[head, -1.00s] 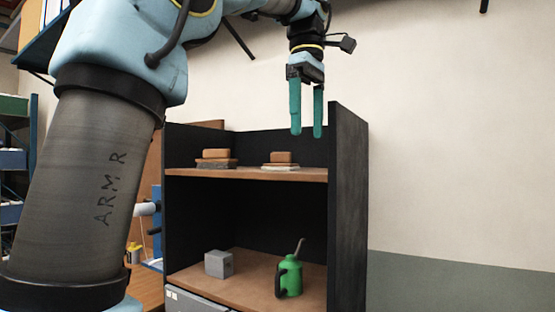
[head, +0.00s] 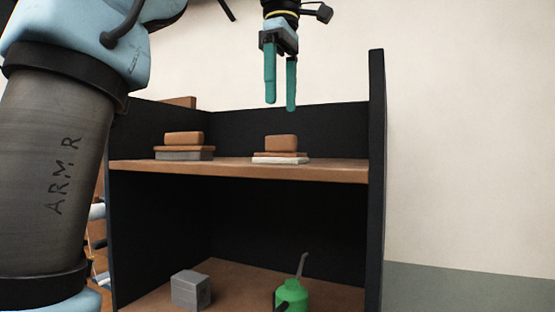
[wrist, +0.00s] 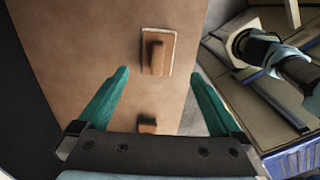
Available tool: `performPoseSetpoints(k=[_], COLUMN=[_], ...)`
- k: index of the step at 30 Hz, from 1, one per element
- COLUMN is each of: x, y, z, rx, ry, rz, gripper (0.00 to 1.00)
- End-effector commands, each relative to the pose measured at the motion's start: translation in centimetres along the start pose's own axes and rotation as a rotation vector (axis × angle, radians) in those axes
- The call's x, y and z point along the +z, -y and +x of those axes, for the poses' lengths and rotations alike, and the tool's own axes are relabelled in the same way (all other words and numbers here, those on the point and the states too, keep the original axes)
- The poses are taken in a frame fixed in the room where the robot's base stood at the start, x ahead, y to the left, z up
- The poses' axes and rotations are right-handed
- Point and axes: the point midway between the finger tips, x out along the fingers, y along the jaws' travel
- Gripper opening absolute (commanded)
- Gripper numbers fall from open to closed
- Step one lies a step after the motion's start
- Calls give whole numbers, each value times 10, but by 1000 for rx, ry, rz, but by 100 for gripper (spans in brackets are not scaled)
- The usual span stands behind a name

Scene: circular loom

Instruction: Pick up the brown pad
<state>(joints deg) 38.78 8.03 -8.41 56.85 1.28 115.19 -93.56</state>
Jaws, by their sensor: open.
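On the upper shelf in the head view are two stacks. The right stack has a brown block (head: 281,143) on a thin brown pad (head: 281,154), on a white slab (head: 281,160). The left stack has a brown block (head: 184,138) on a flat brown pad (head: 185,148), on a grey slab (head: 184,156). My gripper (head: 280,105) is open and empty, with green fingers pointing down, above the right stack in the picture. In the wrist view a white-edged stack with a brown block (wrist: 153,55) lies beyond my fingertips (wrist: 160,76). Another brown block (wrist: 147,122) is partly hidden by my gripper body.
The black cabinet has a side wall (head: 376,180) at the right and a back panel (head: 290,128) behind the stacks. The lower shelf holds a grey cube (head: 191,290) and a green oil can (head: 292,295). Bare shelf (head: 235,165) lies between the stacks.

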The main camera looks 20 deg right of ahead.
Motion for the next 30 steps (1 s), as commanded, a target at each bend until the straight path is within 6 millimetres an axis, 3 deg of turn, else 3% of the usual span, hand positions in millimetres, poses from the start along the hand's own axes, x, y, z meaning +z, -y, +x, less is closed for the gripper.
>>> performPoseSetpoints(k=[1, 8, 14, 24, 30], x=[0, -1, -2, -3, -3], y=[0, 0, -1, -4, -4], z=[12, 43, 54, 94, 98], rx=[0, -2, -2, -1, 0], ry=[0, 0, -1, 0, 1], rz=[-1, -1, -1, -1, -1], gripper=[100, 100, 100, 100, 100])
